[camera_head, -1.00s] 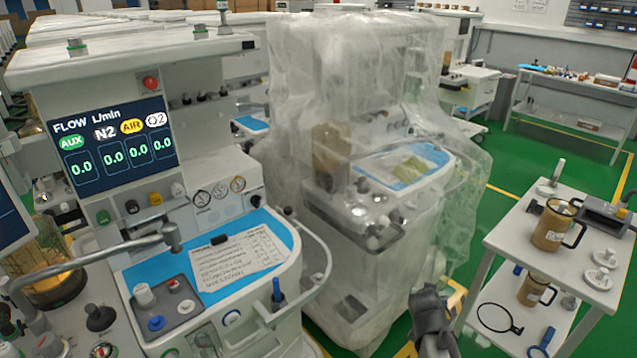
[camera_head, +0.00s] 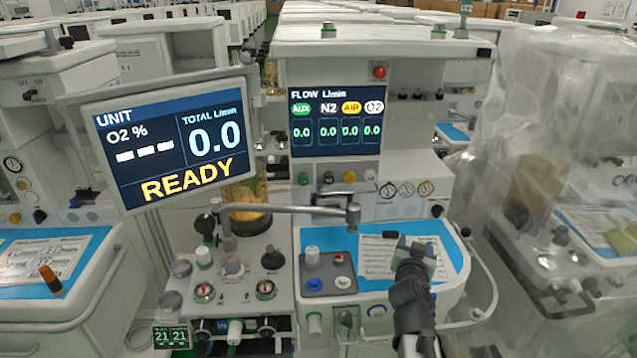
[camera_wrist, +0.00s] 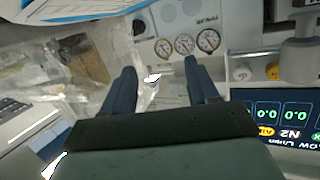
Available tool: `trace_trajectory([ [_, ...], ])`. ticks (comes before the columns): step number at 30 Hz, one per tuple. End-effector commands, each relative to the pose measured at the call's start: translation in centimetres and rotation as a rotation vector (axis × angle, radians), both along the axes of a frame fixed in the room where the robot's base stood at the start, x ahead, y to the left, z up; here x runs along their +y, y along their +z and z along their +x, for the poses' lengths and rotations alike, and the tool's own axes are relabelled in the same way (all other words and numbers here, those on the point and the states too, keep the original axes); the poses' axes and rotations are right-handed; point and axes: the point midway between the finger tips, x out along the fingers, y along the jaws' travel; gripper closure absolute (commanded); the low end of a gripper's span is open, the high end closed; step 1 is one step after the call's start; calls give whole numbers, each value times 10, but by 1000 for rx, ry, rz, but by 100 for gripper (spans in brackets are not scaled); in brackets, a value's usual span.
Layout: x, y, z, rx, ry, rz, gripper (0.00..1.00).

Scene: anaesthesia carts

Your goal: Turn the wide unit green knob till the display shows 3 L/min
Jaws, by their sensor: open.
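The wide unit's flow display (camera_head: 337,125) faces me in the head view and shows 0.0 under AUX, N2, AIR and O2. Below it is a row of knobs, with the green knob (camera_head: 303,178) at the left end under AUX. My gripper (camera_head: 417,246) is in front of the blue worktop, right of and lower than the knobs, clear of them. In the wrist view my gripper (camera_wrist: 160,75) is open and empty, its fingers below the dials. Part of the display (camera_wrist: 283,118) shows there upside down. The green knob is out of the wrist view.
A tilted monitor (camera_head: 175,140) reading READY stands left of the knobs. A jointed metal arm (camera_head: 300,210) crosses below the knob row. Three dials (camera_head: 406,189) sit to the right of the knobs. A plastic-wrapped unit (camera_head: 560,130) stands at right.

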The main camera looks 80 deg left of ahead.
Motion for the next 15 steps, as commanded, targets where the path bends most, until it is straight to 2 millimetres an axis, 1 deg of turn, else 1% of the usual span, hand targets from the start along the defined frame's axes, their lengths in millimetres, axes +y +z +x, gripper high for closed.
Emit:
trace_trajectory([
  [1, 13, 11, -31, -3, 48, 26, 41],
  [2, 19, 16, -47, -5, 72, 41, 41],
  [3, 26, 23, -69, -6, 107, 61, 41],
  [5, 35, 34, -102, -6, 159, 91, 41],
  [6, 40, 41, -124, -5, 193, 109, 41],
  [8, 47, 52, -156, -5, 241, 135, 41],
  [9, 50, 58, -175, -2, 271, 151, 41],
  [12, 54, 70, -216, 1, 334, 181, 41],
  [15, 56, 79, -245, 5, 379, 203, 41],
])
